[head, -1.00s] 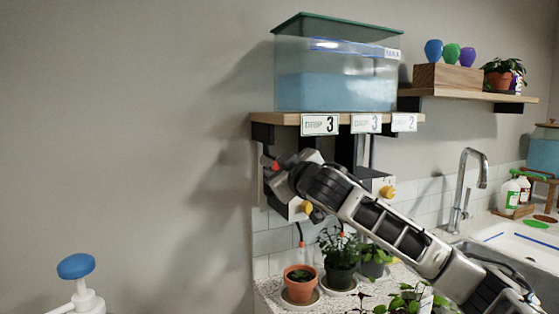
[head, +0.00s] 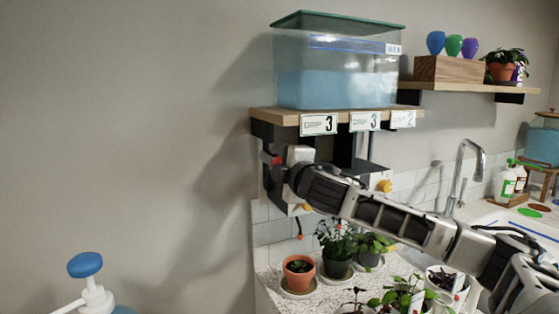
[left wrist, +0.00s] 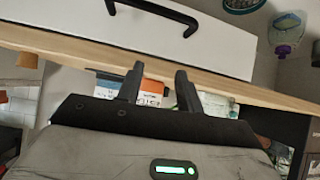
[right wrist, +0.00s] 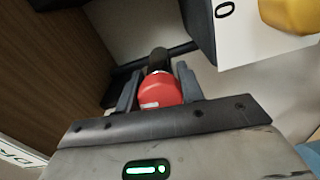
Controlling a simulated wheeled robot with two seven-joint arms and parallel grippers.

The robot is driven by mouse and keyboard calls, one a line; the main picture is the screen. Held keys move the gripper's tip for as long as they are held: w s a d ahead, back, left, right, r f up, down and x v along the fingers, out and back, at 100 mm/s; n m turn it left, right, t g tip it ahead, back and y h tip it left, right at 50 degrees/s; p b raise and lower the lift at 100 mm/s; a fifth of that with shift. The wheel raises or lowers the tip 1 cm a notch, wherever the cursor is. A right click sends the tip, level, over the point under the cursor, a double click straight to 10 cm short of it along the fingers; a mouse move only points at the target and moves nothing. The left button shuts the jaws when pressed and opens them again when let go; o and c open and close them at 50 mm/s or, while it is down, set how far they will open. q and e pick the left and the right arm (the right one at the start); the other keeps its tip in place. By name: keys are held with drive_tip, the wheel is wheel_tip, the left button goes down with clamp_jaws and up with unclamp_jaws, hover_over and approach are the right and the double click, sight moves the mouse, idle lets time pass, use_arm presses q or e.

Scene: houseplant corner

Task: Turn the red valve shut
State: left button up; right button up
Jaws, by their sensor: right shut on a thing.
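The red valve (right wrist: 160,91) sits between the fingers of my right gripper (right wrist: 155,85) in the right wrist view, with a dark stem behind it. My right gripper is shut on it. In the head view a small part of the red valve (head: 277,159) shows at the left end of my right gripper (head: 283,172), under the shelf. The rest of it is hidden by the gripper. My left gripper (left wrist: 155,85) shows in the left wrist view with its two fingers apart and nothing between them, near a wooden edge.
A water tank (head: 338,75) stands on the shelf (head: 275,115) above the valve. Yellow knobs (head: 384,186) are to the right. Potted plants, one in a terracotta pot (head: 299,275), stand on the counter below. A blue-topped pump (head: 85,264) is at the lower left.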

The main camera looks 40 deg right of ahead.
drive_tip(key=shift+n, duration=0.6)
drive_tip(key=o, duration=1)
drive_tip(key=shift+c, duration=0.2)
drive_tip(key=shift+s, duration=0.1)
